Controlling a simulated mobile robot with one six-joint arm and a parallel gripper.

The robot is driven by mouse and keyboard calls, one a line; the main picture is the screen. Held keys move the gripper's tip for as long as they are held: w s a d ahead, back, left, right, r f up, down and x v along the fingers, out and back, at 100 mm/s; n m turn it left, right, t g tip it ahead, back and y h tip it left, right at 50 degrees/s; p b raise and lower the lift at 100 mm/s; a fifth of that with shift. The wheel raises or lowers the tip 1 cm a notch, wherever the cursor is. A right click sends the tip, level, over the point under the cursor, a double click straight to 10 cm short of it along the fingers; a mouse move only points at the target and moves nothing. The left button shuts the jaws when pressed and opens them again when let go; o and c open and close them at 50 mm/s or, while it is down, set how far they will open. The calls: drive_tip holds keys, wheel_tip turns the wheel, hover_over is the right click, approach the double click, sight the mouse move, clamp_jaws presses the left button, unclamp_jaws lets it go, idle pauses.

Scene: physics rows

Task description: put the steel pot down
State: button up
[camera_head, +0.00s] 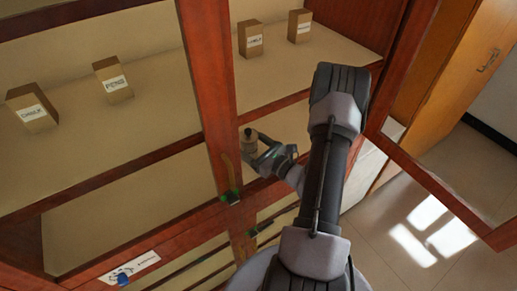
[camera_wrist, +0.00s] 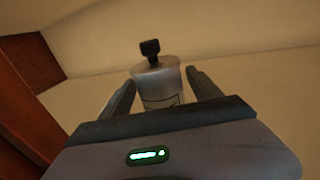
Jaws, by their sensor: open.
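The steel pot (camera_wrist: 158,88) is a small grey cylinder with a black knob on its lid. In the wrist view it shows upright between the two fingers of my gripper (camera_wrist: 160,77), with a slim gap visible at its right side. The jaws are open around it. In the head view the pot (camera_head: 249,143) is small, inside the cabinet on the lower shelf level, at the end of my gripper (camera_head: 258,152). The pot's base is hidden behind the gripper body, so its contact with the shelf cannot be seen.
The red-brown cabinet (camera_head: 208,90) has a middle post just left of my gripper. Several labelled boxes, such as one box (camera_head: 250,39), stand on the upper shelf. An open door frame (camera_head: 440,190) is at the right.

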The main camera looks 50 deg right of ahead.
sight(255, 147)
drive_tip(key=s, duration=0.9)
drive_tip(key=shift+d, duration=0.1)
